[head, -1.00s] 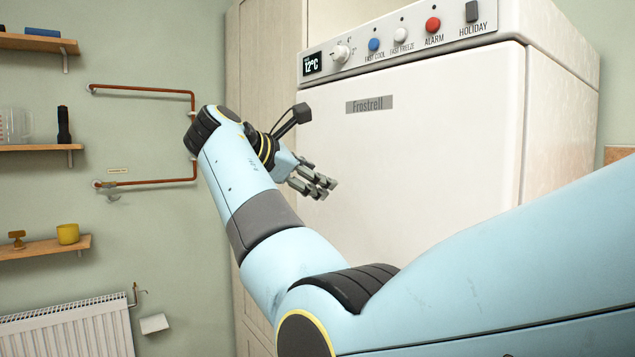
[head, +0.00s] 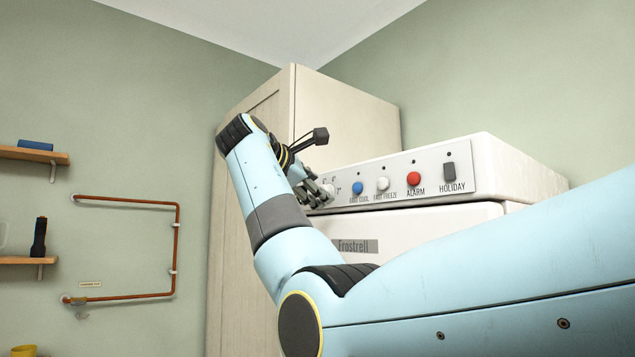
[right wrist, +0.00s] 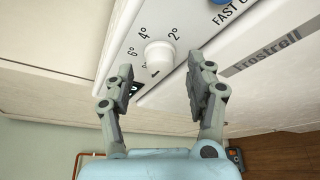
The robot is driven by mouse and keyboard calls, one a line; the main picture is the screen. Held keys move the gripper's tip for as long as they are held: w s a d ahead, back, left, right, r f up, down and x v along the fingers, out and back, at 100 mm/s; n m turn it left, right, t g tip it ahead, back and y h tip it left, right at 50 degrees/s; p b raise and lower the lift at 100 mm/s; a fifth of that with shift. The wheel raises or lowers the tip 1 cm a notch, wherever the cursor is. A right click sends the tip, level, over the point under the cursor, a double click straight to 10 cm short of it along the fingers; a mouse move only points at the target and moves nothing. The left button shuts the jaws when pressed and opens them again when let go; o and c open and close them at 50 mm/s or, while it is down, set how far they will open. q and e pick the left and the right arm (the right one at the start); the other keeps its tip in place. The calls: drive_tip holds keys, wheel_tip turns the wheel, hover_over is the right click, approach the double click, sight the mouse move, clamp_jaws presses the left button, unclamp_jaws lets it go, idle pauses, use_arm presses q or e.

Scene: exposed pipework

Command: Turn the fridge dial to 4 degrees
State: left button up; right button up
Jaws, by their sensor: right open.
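The fridge dial is a white round knob (right wrist: 160,57) on the panel, with 2°, 4° and 6° marks around it in the right wrist view. A small dark mark shows at its lower edge; I cannot tell its exact setting. In the head view the dial (head: 328,191) is partly hidden by my right gripper (head: 316,194). My right gripper (right wrist: 160,68) is open, with one finger either side of the knob in the wrist picture, apart from it. The dark temperature display (right wrist: 134,90) is mostly behind a finger, and its reading is hidden. My left gripper is out of view.
Right of the dial on the fridge panel are a blue button (head: 355,187), a white button (head: 382,184), a red alarm button (head: 414,179) and a dark holiday switch (head: 449,172). A tall cabinet (head: 345,115) stands behind. Copper pipe (head: 177,235) runs on the left wall.

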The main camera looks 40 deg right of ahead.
drive_tip(key=shift+w+d+f, duration=0.2)
drive_tip(key=shift+w+d, duration=0.1)
drive_tip(key=shift+d, duration=0.2)
clamp_jaws()
